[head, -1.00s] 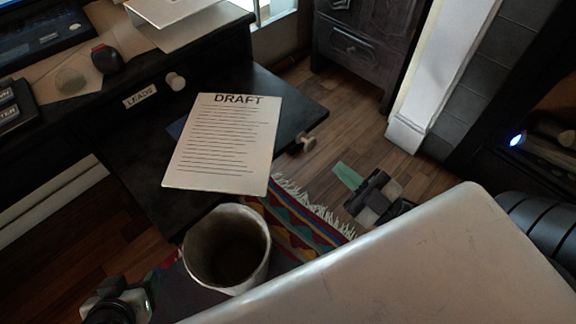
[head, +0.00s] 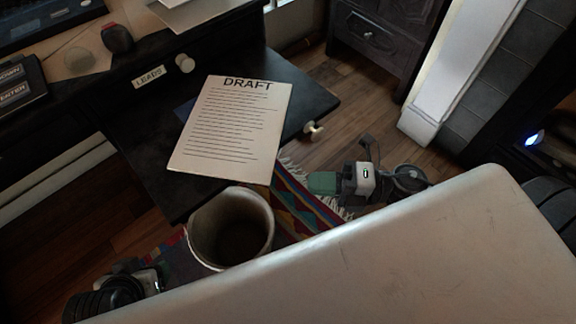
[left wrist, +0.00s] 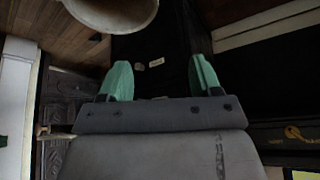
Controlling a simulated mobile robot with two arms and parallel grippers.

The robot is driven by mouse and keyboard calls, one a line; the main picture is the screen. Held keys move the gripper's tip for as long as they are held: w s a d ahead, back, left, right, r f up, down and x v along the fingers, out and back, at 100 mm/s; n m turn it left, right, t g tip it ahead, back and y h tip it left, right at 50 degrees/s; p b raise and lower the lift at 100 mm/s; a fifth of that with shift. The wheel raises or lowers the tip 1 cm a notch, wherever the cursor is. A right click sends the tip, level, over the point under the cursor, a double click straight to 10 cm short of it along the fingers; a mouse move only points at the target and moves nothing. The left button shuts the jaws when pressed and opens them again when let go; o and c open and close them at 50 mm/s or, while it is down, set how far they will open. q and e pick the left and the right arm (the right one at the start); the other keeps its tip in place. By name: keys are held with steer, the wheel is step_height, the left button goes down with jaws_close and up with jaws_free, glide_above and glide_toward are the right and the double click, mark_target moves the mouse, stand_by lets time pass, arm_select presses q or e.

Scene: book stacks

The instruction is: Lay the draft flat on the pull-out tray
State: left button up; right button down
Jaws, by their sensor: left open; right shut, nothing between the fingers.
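The draft (head: 232,125), a pale sheet headed DRAFT with lines of text, lies face up on the dark pull-out tray (head: 305,95). A sliver of something blue shows at its left edge, apparently beneath it. The sheet's near edge is close to the tray's near edge; I cannot tell whether it overhangs. My right gripper (head: 322,182) is shut and empty, right of and below the draft, apart from it. My left gripper shows in the left wrist view (left wrist: 160,78) with green fingertips spread and nothing between them. In the head view it is partly visible at bottom left.
A pale round bin (head: 231,228) stands just in front of the tray. A striped fringed rug (head: 300,205) lies on the wooden floor. The desk has a drawer labelled LEADS (head: 148,76). A carved dark cabinet (head: 375,40) stands at the back.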

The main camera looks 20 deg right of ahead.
arm_select(q)
steer(key=shift+w+d+r+t, duration=0.2)
steer(key=shift+w+t, duration=0.15)
steer(key=shift+w, duration=0.15)
steer(key=shift+w+d+r+t, duration=0.1)
steer(key=shift+w+d+t, duration=0.05)
steer(key=shift+w+t, duration=0.3)
arm_select(e)
steer(key=w+a, duration=0.4)
steer(key=w, duration=0.1)
steer(key=shift+a, duration=0.2)
arm_select(q)
steer(key=s+g, duration=0.1)
steer(key=s+a+g, duration=0.1)
steer(key=s, duration=0.1)
steer(key=s+f+g, duration=0.1)
steer(key=shift+s+a+p, duration=0.15)
steer(key=shift+a+p, duration=0.1)
steer(key=shift+p, duration=0.15)
arm_select(e)
steer(key=shift+w+a, duration=0.25)
steer(key=shift+w, duration=0.6)
